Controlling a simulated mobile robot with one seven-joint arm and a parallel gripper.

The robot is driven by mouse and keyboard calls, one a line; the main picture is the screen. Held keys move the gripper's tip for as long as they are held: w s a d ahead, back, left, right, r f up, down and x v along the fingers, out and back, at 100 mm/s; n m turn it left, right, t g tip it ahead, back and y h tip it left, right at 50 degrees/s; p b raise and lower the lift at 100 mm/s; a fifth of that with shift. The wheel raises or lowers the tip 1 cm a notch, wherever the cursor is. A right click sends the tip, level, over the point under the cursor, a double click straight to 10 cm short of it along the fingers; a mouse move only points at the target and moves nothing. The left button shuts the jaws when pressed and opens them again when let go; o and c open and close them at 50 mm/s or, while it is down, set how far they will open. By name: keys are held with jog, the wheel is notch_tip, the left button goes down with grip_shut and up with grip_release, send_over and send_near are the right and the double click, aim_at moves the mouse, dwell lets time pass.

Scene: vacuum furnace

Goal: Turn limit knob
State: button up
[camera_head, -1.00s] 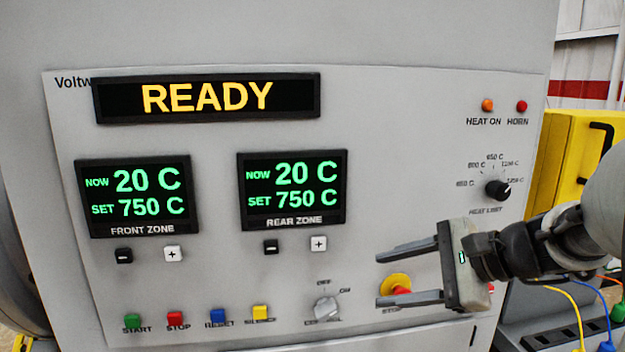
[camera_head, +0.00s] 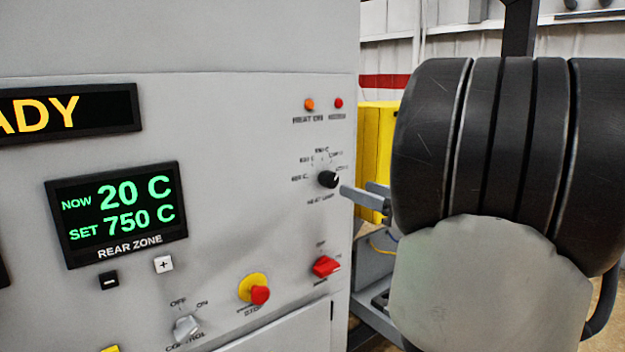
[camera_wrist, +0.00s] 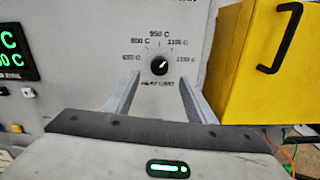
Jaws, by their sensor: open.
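The limit knob (camera_head: 328,179) is a round black knob with a white pointer mark, on the right side of the grey furnace panel, below two small lamps. In the wrist view the knob (camera_wrist: 160,65) sits beyond and between my open fingers, with temperature marks around it and its pointer toward the upper right. My gripper (camera_wrist: 158,92) is open and empty. In the head view one grey finger of my gripper (camera_head: 362,197) shows just right of the knob; my arm hides the rest. I see no contact with the knob.
A red switch (camera_head: 326,266) and a red stop button on a yellow base (camera_head: 256,291) are below the knob. The control selector (camera_head: 186,327) is further left. A yellow cabinet (camera_wrist: 258,65) with a black handle stands right of the panel.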

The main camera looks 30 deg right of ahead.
aim_at(334, 180)
jog(key=w, duration=0.9)
jog(key=shift+a+p, duration=0.35)
jog(key=shift+p, duration=0.05)
jog(key=c, duration=1)
jog(key=shift+c, duration=0.2)
